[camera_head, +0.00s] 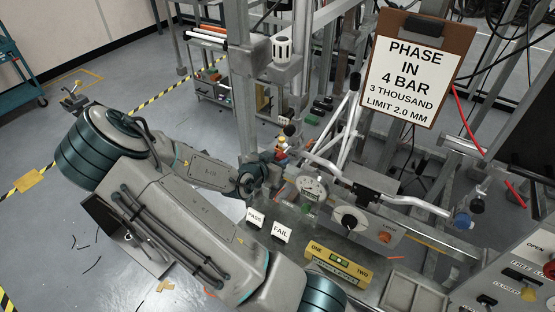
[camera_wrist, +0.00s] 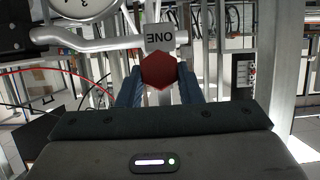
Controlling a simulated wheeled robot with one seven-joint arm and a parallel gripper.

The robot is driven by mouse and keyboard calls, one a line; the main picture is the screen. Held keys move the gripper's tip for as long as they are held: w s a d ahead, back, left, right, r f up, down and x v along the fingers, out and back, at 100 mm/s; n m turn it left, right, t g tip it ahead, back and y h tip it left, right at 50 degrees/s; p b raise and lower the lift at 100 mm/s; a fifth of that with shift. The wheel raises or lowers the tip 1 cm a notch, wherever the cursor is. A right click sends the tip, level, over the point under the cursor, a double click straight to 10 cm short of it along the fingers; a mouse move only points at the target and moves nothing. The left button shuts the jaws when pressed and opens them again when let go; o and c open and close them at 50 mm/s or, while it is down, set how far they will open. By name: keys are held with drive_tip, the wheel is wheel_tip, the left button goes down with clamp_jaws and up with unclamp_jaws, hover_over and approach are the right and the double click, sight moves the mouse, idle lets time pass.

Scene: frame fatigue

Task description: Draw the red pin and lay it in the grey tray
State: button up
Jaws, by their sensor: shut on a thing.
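The red pin (camera_wrist: 159,71) shows its six-sided red head in the wrist view. My gripper (camera_wrist: 160,80) is shut on it, with one blue finger on each side of the head. A grey block marked ONE (camera_wrist: 160,37) stands just behind the head, its lettering upside down. The pin's shank is hidden, so I cannot tell how far it sits in the block. In the head view my gripper (camera_head: 268,172) is beside the metal frame, and the pin is not clear there. A shallow grey tray (camera_head: 413,297) lies at the bottom right, apart from my gripper.
PASS (camera_head: 255,216) and FAIL (camera_head: 282,232) cards stand near my arm. A yellow block marked ONE and TWO (camera_head: 338,264) lies left of the tray. A round gauge (camera_head: 312,187), a box with a black knob (camera_head: 352,222) and frame tubes crowd the space beyond my gripper.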

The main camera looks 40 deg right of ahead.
drive_tip(key=shift+s+a, duration=0.1)
drive_tip(key=shift+a, duration=0.15)
drive_tip(key=shift+s+a+p, duration=0.35)
drive_tip(key=shift+a, duration=0.55)
drive_tip(key=shift+s+a+p, duration=0.35)
drive_tip(key=shift+a, duration=0.55)
